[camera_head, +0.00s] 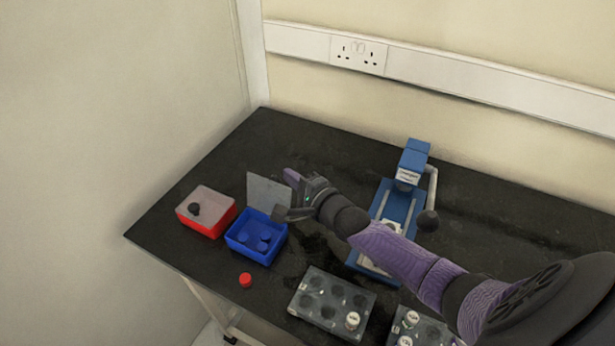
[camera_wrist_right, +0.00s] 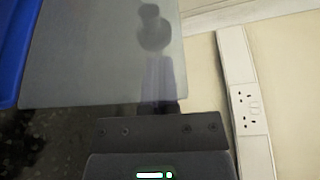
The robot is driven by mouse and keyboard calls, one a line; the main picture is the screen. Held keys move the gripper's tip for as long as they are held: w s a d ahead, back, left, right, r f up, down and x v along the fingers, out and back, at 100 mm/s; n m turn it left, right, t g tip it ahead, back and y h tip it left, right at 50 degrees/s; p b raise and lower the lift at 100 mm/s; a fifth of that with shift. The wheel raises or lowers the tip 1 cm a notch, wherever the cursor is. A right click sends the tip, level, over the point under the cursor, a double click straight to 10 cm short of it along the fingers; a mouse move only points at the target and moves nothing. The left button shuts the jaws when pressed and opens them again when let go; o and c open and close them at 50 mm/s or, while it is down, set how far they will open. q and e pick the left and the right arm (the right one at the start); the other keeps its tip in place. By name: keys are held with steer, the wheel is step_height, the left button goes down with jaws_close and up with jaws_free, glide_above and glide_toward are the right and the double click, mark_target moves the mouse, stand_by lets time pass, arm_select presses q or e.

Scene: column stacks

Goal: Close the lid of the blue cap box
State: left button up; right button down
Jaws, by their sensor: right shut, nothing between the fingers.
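The blue cap box (camera_head: 257,247) stands open on the dark table, with dark blue caps inside. Its grey, see-through lid (camera_head: 268,192) stands raised at the box's back edge. In the right wrist view the lid (camera_wrist_right: 95,60) fills the upper left, with a blurred dark shape showing in or through it. The blue box (camera_wrist_right: 12,50) shows at the left edge of that view. My right gripper (camera_head: 283,212) is shut and empty, at the right side of the box near the lid; I cannot tell whether it touches either. My left gripper is not in view.
A red box (camera_head: 205,223) with a closed lid and dark knob stands left of the blue box. A red cap (camera_head: 245,280) lies in front. A vial rack (camera_head: 330,305) and a blue press device (camera_head: 405,195) stand to the right. A wall rises behind the table.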

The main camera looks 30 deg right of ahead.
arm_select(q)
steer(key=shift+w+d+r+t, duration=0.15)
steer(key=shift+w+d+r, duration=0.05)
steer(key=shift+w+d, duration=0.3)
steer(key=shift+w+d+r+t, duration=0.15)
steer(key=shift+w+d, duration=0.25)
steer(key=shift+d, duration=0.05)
arm_select(e)
steer(key=shift+s+a+r, duration=0.2)
steer(key=shift+s+a, duration=0.2)
steer(key=shift+a, duration=0.3)
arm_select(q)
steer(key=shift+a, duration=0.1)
arm_select(e)
steer(key=shift+r, duration=0.1)
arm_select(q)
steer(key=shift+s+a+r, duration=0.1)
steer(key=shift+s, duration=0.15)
arm_select(e)
steer(key=shift+s+a+r+n, duration=0.1)
steer(key=shift+a+n, duration=0.05)
steer(key=shift+n, duration=0.25)
